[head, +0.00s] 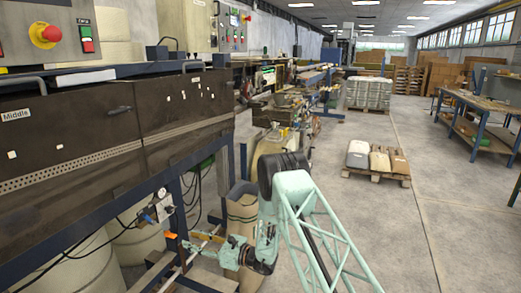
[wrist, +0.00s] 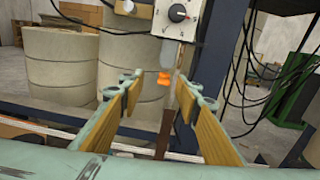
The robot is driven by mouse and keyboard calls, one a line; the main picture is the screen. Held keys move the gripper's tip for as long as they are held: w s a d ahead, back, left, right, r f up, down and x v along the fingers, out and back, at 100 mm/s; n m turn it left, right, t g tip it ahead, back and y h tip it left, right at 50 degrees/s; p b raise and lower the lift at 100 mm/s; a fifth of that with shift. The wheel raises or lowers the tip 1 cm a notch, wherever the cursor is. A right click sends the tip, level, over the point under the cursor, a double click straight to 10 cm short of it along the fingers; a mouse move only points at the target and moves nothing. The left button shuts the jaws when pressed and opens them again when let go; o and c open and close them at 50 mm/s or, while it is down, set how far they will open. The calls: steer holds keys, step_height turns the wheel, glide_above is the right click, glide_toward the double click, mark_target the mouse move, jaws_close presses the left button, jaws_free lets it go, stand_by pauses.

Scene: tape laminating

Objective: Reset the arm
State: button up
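My arm is mint green, and my gripper (head: 196,247) points left toward the underside of the dark machine (head: 70,140) in the head view. In the wrist view my gripper (wrist: 158,86) has its two fingers, with yellow-brown pads, spread wide apart. Nothing is held between them. An orange-tipped part (wrist: 166,77) hangs under a small box with a dark knob (wrist: 178,12), seen beyond the gap between the fingers. I cannot tell how far it is from the fingertips.
Pale rolls (wrist: 67,65) stand beyond the frame at left in the wrist view. Black cables (wrist: 250,60) hang at right. A blue frame leg (head: 182,205) stands near my gripper. A pallet with sacks (head: 375,165) sits on open floor at right.

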steer(key=s+d+r+n+g+h, duration=0.1)
steer(key=s+d+r+n+g, duration=0.15)
steer(key=s+r, duration=0.55)
steer(key=s+d+r+n+g, duration=0.2)
steer(key=s+r+n, duration=0.15)
steer(key=r, duration=0.85)
steer(key=s+d+r+n+g+h, duration=0.1)
steer(key=s+d+r+n+g, duration=0.15)
steer(key=s+r, duration=0.45)
steer(key=s+d+r+n+g+h, duration=0.1)
steer(key=s+d+r+n+h, duration=0.1)
steer(key=s+d+r+n, duration=0.45)
steer(key=s+d+r+n+t+h, duration=0.2)
steer(key=s+d+r+h, duration=0.1)
steer(key=s+d, duration=0.9)
steer(key=s+d+r+n+t+h, duration=0.2)
steer(key=s+d+r+h, duration=0.2)
steer(key=s+d, duration=0.9)
steer(key=s+d+r+n+t+h, duration=0.2)
steer(key=s+d+r+h, duration=0.2)
steer(key=s+d, duration=0.8)
steer(key=shift+s+d+r+h, duration=0.15)
steer(key=shift+s+d+h, duration=0.35)
steer(key=shift+h, duration=0.4)
steer(key=shift+w, duration=0.1)
